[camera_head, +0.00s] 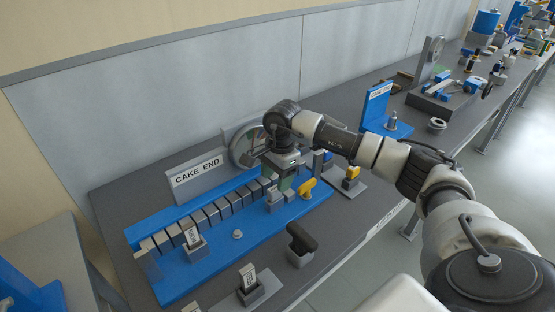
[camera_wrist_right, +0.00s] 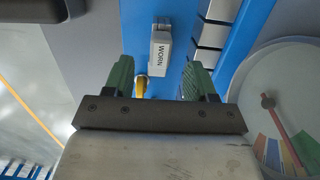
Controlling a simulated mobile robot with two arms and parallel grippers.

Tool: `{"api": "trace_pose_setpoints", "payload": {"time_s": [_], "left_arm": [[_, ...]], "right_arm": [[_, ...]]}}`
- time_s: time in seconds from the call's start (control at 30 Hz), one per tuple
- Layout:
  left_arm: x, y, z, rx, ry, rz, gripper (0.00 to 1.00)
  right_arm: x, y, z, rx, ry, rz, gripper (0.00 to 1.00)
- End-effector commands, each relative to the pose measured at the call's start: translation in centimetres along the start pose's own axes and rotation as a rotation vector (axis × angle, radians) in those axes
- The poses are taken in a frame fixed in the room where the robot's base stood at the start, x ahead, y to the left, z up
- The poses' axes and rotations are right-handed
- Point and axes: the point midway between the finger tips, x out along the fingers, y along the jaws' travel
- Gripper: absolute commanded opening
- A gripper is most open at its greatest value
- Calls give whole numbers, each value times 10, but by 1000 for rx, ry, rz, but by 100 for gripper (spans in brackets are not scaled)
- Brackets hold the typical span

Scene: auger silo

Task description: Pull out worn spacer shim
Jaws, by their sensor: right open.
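A grey block with a white label reading WORN (camera_wrist_right: 160,55) shows in the right wrist view, on a blue surface, ahead of and between my fingers. My right gripper (camera_wrist_right: 157,68) has two green fingers, open and apart, with nothing held between them. In the head view my right gripper (camera_head: 284,180) points down over the right part of the blue fixture (camera_head: 215,262). It hides part of that fixture, and I cannot make out the WORN label there. My left gripper is not in view.
A row of grey blocks (camera_head: 212,214) lines the fixture. A yellow handle (camera_head: 307,187) stands close right of my right gripper, and a round dial (camera_head: 243,146) stands behind it. Tagged holders (camera_head: 194,246) and a black-handled item (camera_head: 300,243) stand toward the front.

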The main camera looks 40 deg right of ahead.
Motion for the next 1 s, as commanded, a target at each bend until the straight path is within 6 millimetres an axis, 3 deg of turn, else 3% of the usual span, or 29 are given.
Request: {"api": "trace_pose_setpoints", "payload": {"time_s": [0.3,0.7,1.0], "left_arm": [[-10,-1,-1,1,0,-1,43],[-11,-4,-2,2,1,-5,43],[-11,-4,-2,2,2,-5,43]], "right_arm": [[42,0,0,0,-1,1,56],[50,0,0,-1,-1,-1,55],[49,0,0,-1,-1,-1,9]]}}
